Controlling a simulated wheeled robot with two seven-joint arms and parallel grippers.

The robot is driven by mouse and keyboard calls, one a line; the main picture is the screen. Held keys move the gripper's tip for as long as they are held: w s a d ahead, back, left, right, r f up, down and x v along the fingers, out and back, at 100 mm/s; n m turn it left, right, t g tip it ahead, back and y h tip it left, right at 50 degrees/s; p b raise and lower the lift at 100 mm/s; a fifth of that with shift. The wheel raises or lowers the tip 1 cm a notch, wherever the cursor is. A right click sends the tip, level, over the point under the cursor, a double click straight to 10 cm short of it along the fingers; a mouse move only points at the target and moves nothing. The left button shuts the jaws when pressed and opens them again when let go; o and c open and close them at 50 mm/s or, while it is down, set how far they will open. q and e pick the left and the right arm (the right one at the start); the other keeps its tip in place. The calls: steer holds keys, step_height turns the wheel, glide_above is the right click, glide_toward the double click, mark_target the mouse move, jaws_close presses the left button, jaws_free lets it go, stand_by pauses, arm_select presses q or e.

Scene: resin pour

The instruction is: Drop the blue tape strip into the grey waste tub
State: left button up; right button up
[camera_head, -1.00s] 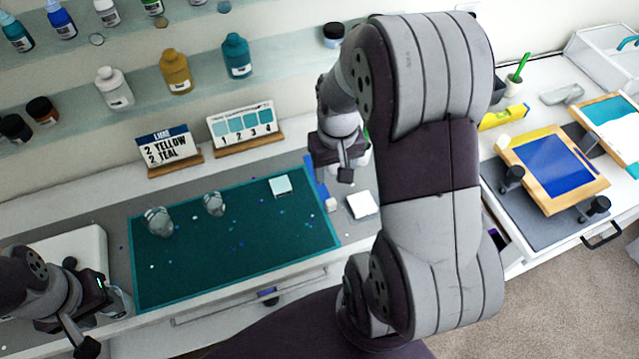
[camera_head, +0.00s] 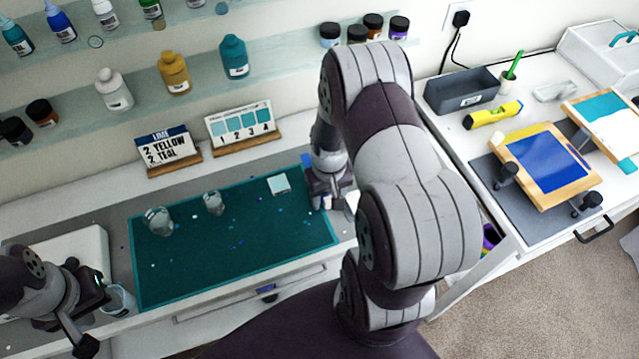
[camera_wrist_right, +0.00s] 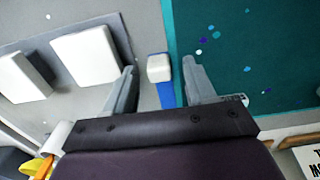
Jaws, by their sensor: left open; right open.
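The blue tape strip (camera_wrist_right: 165,95) lies flat beside the right edge of the teal mat in the right wrist view. Its far end also shows in the head view (camera_head: 307,160). A small white block (camera_wrist_right: 158,68) sits at or on one end of it. My right gripper (camera_wrist_right: 160,66) is open, with its fingers either side of the block and strip; contact cannot be told. In the head view the gripper (camera_head: 324,202) partly hides them. My left gripper (camera_head: 98,316) is open at the lower left. A grey tub (camera_head: 462,90) with an unreadable label stands on the right-hand desk.
A clear cup (camera_head: 119,299) stands by my left gripper. Two clear cups (camera_head: 158,221) (camera_head: 213,203) and a pale square tile (camera_head: 279,184) are on the teal mat (camera_head: 235,262). A yellow level (camera_head: 492,115) and framed blue screen (camera_head: 548,163) occupy the right desk.

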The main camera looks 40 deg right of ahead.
jaws_close()
steer(key=shift+r, duration=0.1)
